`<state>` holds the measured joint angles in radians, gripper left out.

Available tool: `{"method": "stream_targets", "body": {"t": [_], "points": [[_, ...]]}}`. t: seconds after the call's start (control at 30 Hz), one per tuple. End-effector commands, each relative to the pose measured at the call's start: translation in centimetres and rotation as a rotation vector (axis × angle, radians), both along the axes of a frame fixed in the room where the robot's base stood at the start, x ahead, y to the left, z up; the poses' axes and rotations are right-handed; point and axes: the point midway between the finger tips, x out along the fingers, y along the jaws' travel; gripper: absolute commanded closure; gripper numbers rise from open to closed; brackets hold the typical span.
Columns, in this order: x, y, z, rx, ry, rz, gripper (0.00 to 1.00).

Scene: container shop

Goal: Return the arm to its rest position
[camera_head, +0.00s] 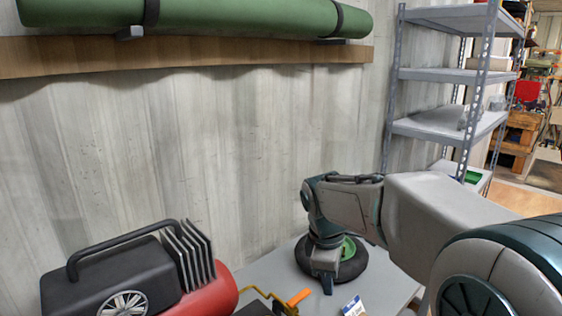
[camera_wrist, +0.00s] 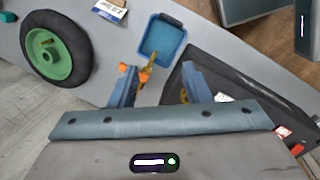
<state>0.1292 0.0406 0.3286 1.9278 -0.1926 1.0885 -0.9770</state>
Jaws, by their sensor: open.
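My gripper (camera_head: 325,283) is at the far end of my arm, low over the grey worktop (camera_head: 262,268). The arm is stretched out from the right and bent down at the wrist. In the wrist view the two blue fingers of my gripper (camera_wrist: 158,84) stand wide apart, with nothing clearly held between them. A black wheel with a green hub (camera_wrist: 82,62) lies flat on the worktop; in the head view it is partly hidden behind my gripper.
A blue tray (camera_wrist: 181,50) lies beyond the fingers. A black and red compressor (camera_head: 222,290) stands at left, near an orange-handled tool (camera_head: 299,297). Above, a wooden wall shelf (camera_head: 200,60) bears a green roll (camera_head: 240,16). A metal rack (camera_head: 440,75) stands at back right.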

Motion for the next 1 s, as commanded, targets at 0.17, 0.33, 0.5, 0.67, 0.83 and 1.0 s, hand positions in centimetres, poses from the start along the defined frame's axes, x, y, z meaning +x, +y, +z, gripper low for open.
{"method": "stream_targets", "body": {"t": [0.17,0.33,0.5,0.67,0.83,1.0], "points": [[-5.1,-1.6,0.6,0.052,-0.083,-0.313,0.56],[-9.7,-2.9,0.3,0.136,-0.157,-0.615,0.56],[-14.0,-3.9,-0.7,0.243,-0.209,-0.905,0.56],[-16.7,-4.3,-1.7,0.331,-0.231,-1.104,0.56],[-17.9,-4.6,-2.3,0.375,-0.236,-1.199,0.56],[-18.0,-4.6,-2.4,0.380,-0.237,-1.211,0.56]]}}
